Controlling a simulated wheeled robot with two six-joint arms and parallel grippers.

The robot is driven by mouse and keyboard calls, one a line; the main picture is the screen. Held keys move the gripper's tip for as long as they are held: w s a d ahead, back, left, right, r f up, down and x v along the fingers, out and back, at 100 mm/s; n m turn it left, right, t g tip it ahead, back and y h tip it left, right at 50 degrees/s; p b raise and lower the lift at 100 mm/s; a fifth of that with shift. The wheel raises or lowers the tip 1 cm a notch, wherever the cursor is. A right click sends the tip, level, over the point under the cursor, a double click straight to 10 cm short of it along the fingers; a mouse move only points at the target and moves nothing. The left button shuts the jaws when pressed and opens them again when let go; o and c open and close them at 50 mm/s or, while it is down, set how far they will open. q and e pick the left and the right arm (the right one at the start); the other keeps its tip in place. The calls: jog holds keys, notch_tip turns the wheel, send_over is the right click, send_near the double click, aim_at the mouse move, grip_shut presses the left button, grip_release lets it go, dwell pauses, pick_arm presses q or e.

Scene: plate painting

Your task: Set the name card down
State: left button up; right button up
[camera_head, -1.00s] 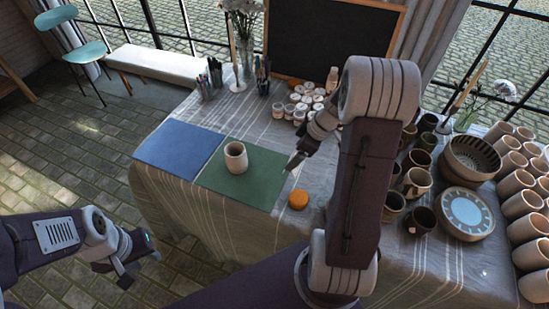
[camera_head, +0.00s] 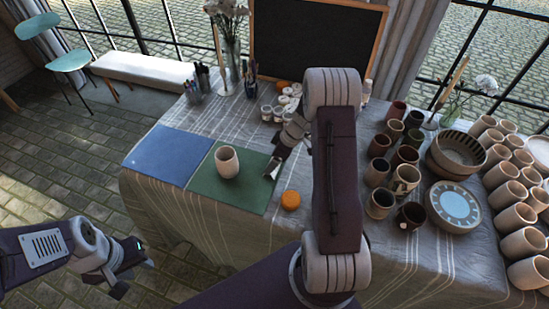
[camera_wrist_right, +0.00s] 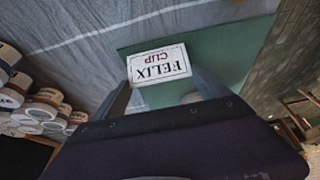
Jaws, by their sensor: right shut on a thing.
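The white name card (camera_wrist_right: 158,66), printed "FELIX CUP", is between the fingers of my right gripper (camera_wrist_right: 165,88) in the right wrist view. The card (camera_head: 272,168) appears small in the head view, at the right edge of the green mat (camera_head: 206,187). My right gripper (camera_head: 277,158) is shut on it; whether the card touches the mat is hard to tell. A plain beige cup (camera_head: 227,161) stands upright on the green mat, left of the card. My left gripper (camera_head: 134,274) is open and empty, off the table at the lower left.
A blue mat (camera_head: 165,155) lies empty left of the green one. An orange round object (camera_head: 290,200) sits right of the green mat. Paint jars (camera_head: 280,108) stand behind my right gripper. Dark mugs (camera_head: 380,203) and a plate (camera_head: 453,207) crowd the right side.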

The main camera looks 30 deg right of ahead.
jog(key=shift+f+b, duration=0.15)
jog(key=shift+b, duration=0.15)
jog(key=o, duration=1.1)
jog(key=shift+o, duration=0.2)
jog(key=shift+r+p, duration=0.25)
jog(key=shift+p, duration=0.1)
jog(key=v, duration=1.2)
jog(key=s+a+f+m+g+h, duration=0.2)
jog(key=s+a+m, duration=0.6)
jog(key=s+a, duration=0.6)
jog(key=shift+s+a+f+h+p, duration=0.15)
jog(key=shift+s+a+h+p, duration=0.25)
jog(key=shift+a, duration=0.4)
